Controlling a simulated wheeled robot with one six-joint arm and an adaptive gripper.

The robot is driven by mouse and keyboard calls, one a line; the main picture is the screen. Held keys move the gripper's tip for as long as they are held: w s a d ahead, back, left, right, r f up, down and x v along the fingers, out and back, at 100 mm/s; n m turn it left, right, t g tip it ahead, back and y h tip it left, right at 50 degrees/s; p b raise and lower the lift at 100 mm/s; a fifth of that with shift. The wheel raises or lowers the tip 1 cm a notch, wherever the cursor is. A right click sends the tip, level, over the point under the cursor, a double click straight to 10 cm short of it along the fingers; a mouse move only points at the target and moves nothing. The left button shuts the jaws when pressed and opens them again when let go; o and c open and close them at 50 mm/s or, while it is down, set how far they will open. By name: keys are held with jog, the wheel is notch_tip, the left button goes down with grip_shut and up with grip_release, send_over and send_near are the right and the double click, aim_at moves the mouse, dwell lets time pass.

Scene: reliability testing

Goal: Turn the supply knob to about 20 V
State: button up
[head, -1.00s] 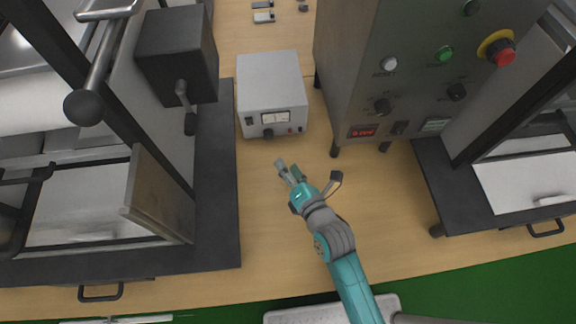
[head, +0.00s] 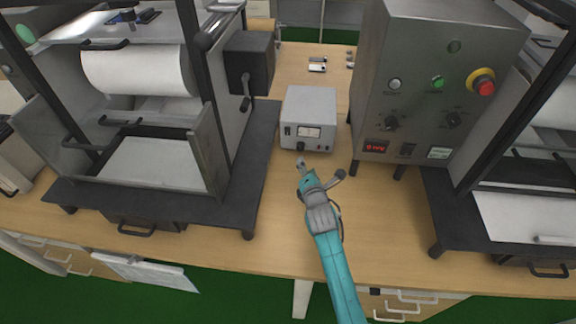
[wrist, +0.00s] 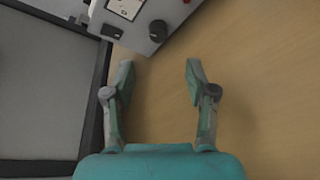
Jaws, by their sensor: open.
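The power supply (head: 309,106) is a small light-grey box on the wooden bench. Its front has a meter (head: 308,132), a dark switch at the left and a dark round knob (head: 301,146) below the meter. In the wrist view the knob (wrist: 158,30) is at the top, with a white mark on it, beyond and between my fingertips. My gripper (head: 302,166) is open and empty, just in front of the supply, apart from the knob. In the wrist view its two fingers (wrist: 160,72) are spread wide. The meter reading is too small to tell.
A tall grey control cabinet (head: 425,60) with knobs, buttons and a red emergency stop (head: 486,87) stands to the right. A dark-based machine (head: 255,165) stands close at the left. The bench in front of the supply is clear.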

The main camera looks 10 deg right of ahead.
aim_at(301, 149)
jog(key=shift+w, duration=0.45)
jog(key=x, duration=1)
grip_shut()
